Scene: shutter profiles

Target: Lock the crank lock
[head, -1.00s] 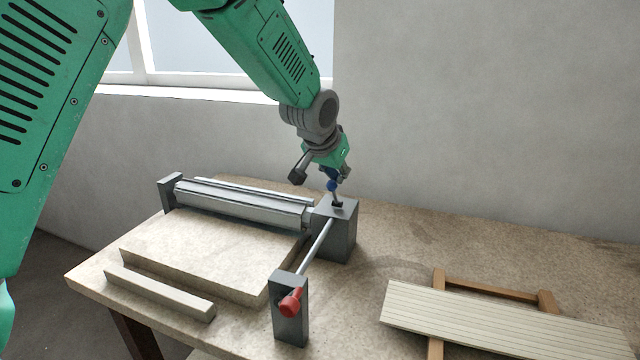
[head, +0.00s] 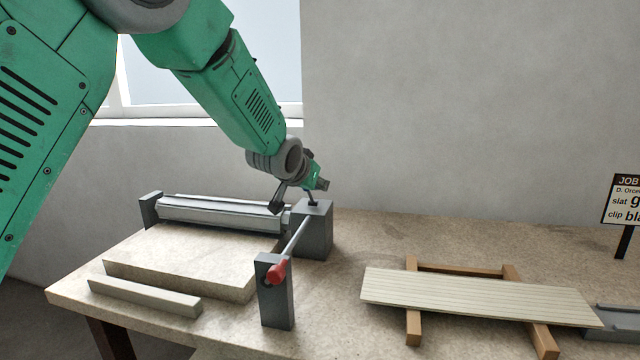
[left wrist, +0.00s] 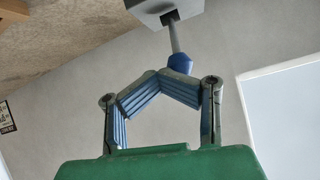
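A lever with a blue knob (left wrist: 180,63) stands up from a slot in the top of a dark grey block (head: 318,235); in the head view its shaft (head: 311,198) leans slightly left. My left gripper (left wrist: 157,81) is at the knob, tilted. In the left wrist view its blue fingers are folded in and their tips meet, with the knob just beyond them; whether they touch it I cannot tell. A rod (head: 296,236) with a red end (head: 279,270) runs from the block to a front grey post (head: 276,305). My right gripper is not in view.
A metal roller (head: 220,213) lies behind a stone slab (head: 180,262), with a bar (head: 145,297) in front. A slatted panel (head: 480,297) rests on wooden supports (head: 413,325) at right. A job sign (head: 625,200) stands far right. The table between block and panel is clear.

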